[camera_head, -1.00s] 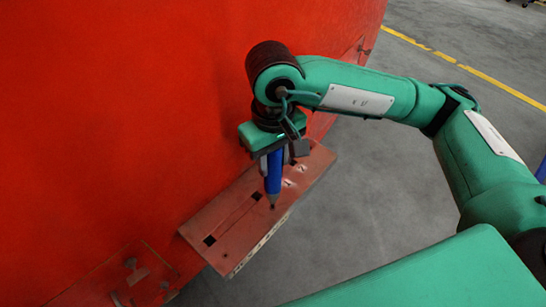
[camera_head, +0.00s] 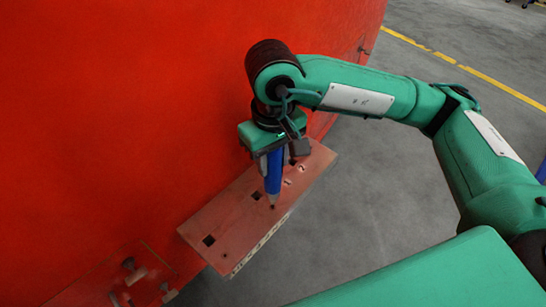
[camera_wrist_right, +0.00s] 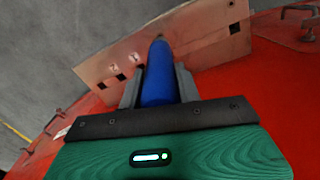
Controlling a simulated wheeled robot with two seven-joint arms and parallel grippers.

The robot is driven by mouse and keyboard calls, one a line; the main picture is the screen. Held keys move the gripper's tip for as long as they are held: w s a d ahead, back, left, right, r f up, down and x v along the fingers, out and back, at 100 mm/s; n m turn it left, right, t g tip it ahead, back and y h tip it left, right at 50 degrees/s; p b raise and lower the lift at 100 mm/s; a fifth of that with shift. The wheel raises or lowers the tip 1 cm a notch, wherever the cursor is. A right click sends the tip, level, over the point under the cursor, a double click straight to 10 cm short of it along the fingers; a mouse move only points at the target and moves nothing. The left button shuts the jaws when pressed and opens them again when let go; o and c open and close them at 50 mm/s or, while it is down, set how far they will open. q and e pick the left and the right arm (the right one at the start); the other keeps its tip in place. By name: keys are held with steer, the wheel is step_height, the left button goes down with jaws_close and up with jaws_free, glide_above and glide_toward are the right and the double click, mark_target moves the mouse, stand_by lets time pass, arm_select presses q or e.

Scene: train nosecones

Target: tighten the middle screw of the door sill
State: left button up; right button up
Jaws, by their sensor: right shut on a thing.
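My right gripper (camera_head: 273,158) is shut on a blue screwdriver (camera_head: 273,175), which points down at the door sill (camera_head: 235,222). The sill is a reddish-brown plate with square dark holes, jutting from the red nosecone. The screwdriver's dark tip is at the plate's outer part, near its middle; I cannot tell whether it touches. The middle screw is not distinguishable under the tip. In the right wrist view the blue screwdriver (camera_wrist_right: 158,78) sits between the two grey fingers, with the sill (camera_wrist_right: 205,45) beyond it. My left gripper is not in view.
The red nosecone wall (camera_head: 120,100) rises close behind and left of the sill. A lower red bracket with bolts (camera_head: 130,275) is at the bottom left. Grey floor (camera_head: 350,200) with a yellow line (camera_head: 490,80) lies open to the right.

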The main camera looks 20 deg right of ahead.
steer(key=shift+s+f+b, duration=0.1)
steer(key=shift+f+b, duration=0.1)
steer(key=shift+b, duration=0.4)
stand_by(0.6)
steer(key=shift+r, duration=0.1)
steer(key=shift+r+p, duration=0.3)
steer(key=shift+r, duration=0.5)
steer(key=shift+r+p, duration=0.5)
steer(key=shift+r, duration=1.55)
steer(key=shift+w, duration=0.2)
